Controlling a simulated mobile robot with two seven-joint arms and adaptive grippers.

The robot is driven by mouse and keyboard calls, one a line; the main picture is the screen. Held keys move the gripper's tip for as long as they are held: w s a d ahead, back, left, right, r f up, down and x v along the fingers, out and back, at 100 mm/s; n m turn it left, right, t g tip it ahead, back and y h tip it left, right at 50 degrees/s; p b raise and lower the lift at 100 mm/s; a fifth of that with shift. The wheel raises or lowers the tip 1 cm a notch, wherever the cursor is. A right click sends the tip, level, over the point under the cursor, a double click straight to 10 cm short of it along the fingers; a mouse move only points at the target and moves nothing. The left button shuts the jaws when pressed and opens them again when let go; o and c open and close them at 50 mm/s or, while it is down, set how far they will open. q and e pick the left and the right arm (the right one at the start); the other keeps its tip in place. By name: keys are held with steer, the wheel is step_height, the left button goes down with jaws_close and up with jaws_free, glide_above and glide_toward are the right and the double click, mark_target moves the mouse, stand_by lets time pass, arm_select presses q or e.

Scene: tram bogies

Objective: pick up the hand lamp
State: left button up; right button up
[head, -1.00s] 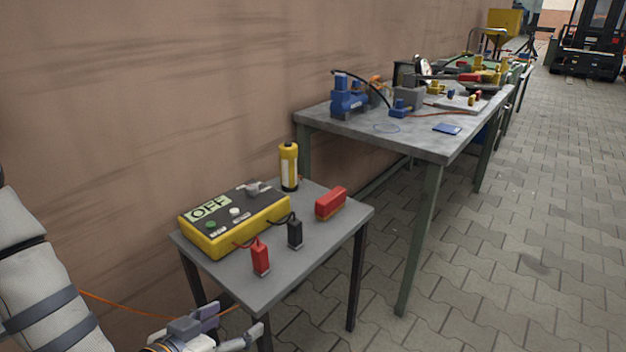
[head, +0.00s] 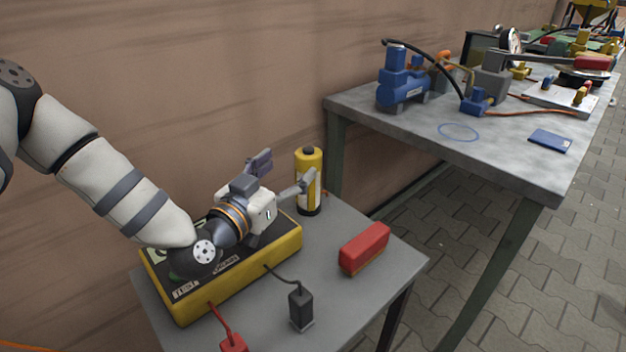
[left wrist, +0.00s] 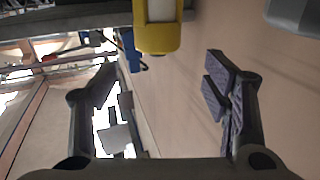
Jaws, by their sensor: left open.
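The hand lamp (head: 301,190), a yellow upright cylinder with a black cap, a black foot and a pale strip, stands at the back of the small grey table. My left gripper (head: 284,171) is open and empty, just left of the lamp, with its fingers pointing towards it. One fingertip looks close to the lamp's side; I cannot tell whether they touch. In the left wrist view the lamp (left wrist: 157,38) shows at the top middle, beyond the open fingers (left wrist: 162,80). My right gripper is not in view.
A yellow and black control box (head: 240,272) lies beneath my left arm. A red block (head: 364,248), a black clamp (head: 301,307) and a red clamp (head: 233,343) are on the small table (head: 345,300). A wall rises behind; a larger workbench (head: 500,160) with equipment stands at the right.

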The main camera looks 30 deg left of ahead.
mark_target(306, 153)
arm_select(q)
steer(key=w+b, duration=0.1)
steer(key=w, duration=0.7)
steer(key=shift+w+d, duration=0.15)
jaws_close()
